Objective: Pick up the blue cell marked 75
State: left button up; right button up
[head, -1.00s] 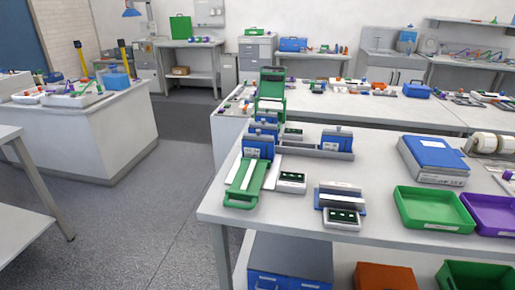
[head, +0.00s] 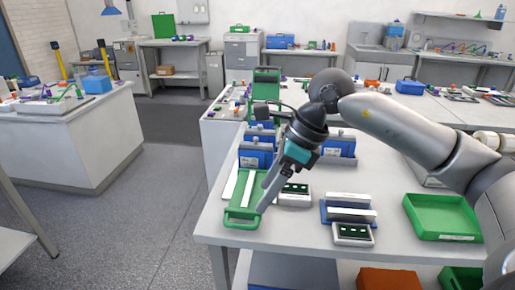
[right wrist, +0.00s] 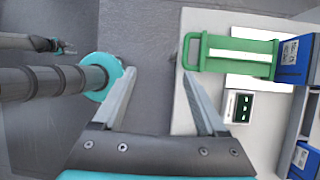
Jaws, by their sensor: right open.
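Several blue cells with white labels stand on the table. One blue cell (head: 255,155) is just behind the green handled tray (head: 232,214), with others behind it. Another blue cell (head: 340,143) stands further right, partly behind my arm. Their numbers are too small to read, so I cannot tell which is 75. My right gripper (head: 266,206) is open and empty, pointing down over the right side of the green tray. In the right wrist view a blue cell (right wrist: 293,62) lies right of the fingers, at the tray's end. What seems to be my left gripper (right wrist: 66,47) is small at the left.
A small device with a dark display (head: 294,195) is right of the tray. A blue and white unit (head: 347,210) with another display (head: 353,234) stands further right. A green bin (head: 440,216) is near the right edge. The table's front and left edges are close.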

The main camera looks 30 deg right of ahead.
aim_at(247, 158)
jog(key=i+l, duration=0.9)
jog(key=i, duration=0.05)
